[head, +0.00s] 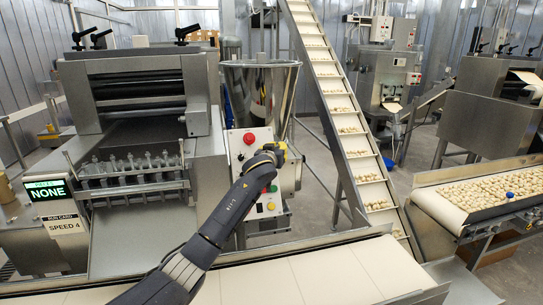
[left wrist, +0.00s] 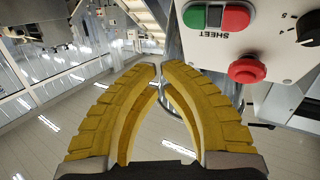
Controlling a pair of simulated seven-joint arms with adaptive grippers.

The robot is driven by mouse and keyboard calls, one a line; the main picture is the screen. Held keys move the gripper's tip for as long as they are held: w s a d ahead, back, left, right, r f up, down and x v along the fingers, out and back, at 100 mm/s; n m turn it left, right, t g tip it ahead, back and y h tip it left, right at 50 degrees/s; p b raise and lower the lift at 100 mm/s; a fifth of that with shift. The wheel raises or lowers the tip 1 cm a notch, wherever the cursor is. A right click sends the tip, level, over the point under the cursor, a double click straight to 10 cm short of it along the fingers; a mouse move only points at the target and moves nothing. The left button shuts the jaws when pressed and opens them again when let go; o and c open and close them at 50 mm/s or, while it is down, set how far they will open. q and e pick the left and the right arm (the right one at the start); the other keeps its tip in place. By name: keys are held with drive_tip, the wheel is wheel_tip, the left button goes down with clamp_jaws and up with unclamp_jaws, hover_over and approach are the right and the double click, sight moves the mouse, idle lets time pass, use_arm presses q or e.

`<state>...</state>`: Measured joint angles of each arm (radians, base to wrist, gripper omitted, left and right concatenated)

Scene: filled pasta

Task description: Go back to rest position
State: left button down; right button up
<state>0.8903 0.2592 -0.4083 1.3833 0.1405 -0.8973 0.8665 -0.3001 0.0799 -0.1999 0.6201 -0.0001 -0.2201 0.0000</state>
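My left arm reaches in from the bottom of the head view, and its gripper (head: 277,150) is by the control box (head: 248,152) below the steel hopper. In the left wrist view the yellow fingers (left wrist: 160,68) are brought together at the tips, with nothing between them. The control box (left wrist: 285,35) is just to their right there, with a red mushroom button (left wrist: 249,70), a green and red SHEET button pair (left wrist: 217,17) and a black knob (left wrist: 310,29). The fingers appear apart from the buttons. My right gripper is in neither view.
A steel hopper (head: 260,95) stands behind the control box. A sloping conveyor (head: 345,125) rises beside it. A pale belt (head: 330,275) runs along the front. A roller machine (head: 145,90) with a NONE display (head: 47,190) is at left. A pasta-covered conveyor (head: 423,197) is at right.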

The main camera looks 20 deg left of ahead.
use_arm(q)
drive_tip(key=s+f+m+g+y, duration=0.1)
drive_tip(key=s+f+m+g, duration=0.35)
drive_tip(key=s+f, duration=2.35)
drive_tip(key=s+a+f+m+g+y, duration=0.1)
drive_tip(key=s+a+f+g, duration=0.15)
drive_tip(key=s, duration=0.85)
drive_tip(key=s+a+f+m+g+y, duration=0.1)
drive_tip(key=s+a+f+m, duration=0.15)
drive_tip(key=s, duration=0.95)
drive_tip(key=s+a+f+m+g+y, duration=0.1)
drive_tip(key=s+a+f+g, duration=0.15)
drive_tip(key=s, duration=0.85)
drive_tip(key=s+d+f+g+h, duration=0.1)
drive_tip(key=d+f, duration=0.1)
drive_tip(key=f, duration=1)
drive_tip(key=s+d+f+n+g+h, duration=0.1)
drive_tip(key=s+d+f, duration=0.15)
drive_tip(key=f, duration=0.85)
drive_tip(key=s+d+f+h, duration=0.1)
drive_tip(key=d+f, duration=0.1)
drive_tip(key=f, duration=1)
drive_tip(key=s+f+n+g+h, duration=0.1)
drive_tip(key=s+f+n+g, duration=0.1)
drive_tip(key=s+f, duration=1.5)
drive_tip(key=s+g, duration=0.1)
drive_tip(key=s, duration=0.2)
drive_tip(key=shift+s+f+n+h, duration=0.25)
drive_tip(key=shift+f+n+h, duration=0.15)
